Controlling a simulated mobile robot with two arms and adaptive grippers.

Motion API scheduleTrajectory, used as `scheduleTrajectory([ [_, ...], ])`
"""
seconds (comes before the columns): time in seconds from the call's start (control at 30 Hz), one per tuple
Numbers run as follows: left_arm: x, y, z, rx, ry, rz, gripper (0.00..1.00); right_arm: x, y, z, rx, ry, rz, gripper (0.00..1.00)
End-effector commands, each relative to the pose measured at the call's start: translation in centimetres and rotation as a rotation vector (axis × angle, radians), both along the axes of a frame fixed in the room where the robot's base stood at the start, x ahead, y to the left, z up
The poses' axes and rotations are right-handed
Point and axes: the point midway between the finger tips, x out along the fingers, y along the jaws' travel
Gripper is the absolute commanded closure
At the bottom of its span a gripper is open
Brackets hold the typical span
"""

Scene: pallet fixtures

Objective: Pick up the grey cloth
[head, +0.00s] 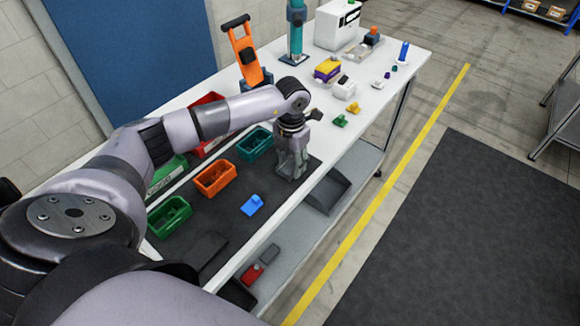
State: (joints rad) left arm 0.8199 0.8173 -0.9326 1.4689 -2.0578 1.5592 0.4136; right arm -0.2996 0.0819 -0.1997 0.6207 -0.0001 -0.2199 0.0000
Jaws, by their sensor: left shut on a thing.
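My left gripper (291,174) points down over the right part of the dark mat (230,231) on the white workbench. Its fingers are shut on a grey thing that looks like the grey cloth. The cloth is small here and blends with the grey fingers, so its outline is unclear. I cannot tell whether it still touches the mat. My right gripper is not in view.
Green (169,216), orange (215,179) and teal (255,144) bins stand left of the gripper. A blue part (252,205) lies on the mat. Yellow (354,107) and green (340,121) parts lie beyond. An orange fixture (245,55) stands at the back.

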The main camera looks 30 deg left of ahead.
Motion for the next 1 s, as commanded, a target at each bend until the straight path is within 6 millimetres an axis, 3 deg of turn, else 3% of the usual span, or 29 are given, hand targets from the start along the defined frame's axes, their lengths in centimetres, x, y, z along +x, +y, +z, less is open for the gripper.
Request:
scheduleTrajectory([
  [0.17, 0.0, 0.0, 0.0, 0.0, 0.0, 0.0, 0.84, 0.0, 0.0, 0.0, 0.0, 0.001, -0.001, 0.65],
  [0.47, 0.1, 0.0, 0.2, 0.0, -0.002, 0.0, 0.85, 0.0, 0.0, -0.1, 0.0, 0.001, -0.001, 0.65],
  [0.63, 0.1, 0.0, 1.4, 0.0, -0.003, 0.0, 0.85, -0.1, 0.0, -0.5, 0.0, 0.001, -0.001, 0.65],
  [0.77, 0.2, 0.0, 3.6, -0.001, -0.007, -0.001, 0.85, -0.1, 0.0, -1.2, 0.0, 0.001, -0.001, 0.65],
  [1.0, 0.2, 0.0, 10.4, -0.001, -0.01, 0.0, 0.85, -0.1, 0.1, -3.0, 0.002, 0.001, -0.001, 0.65],
])
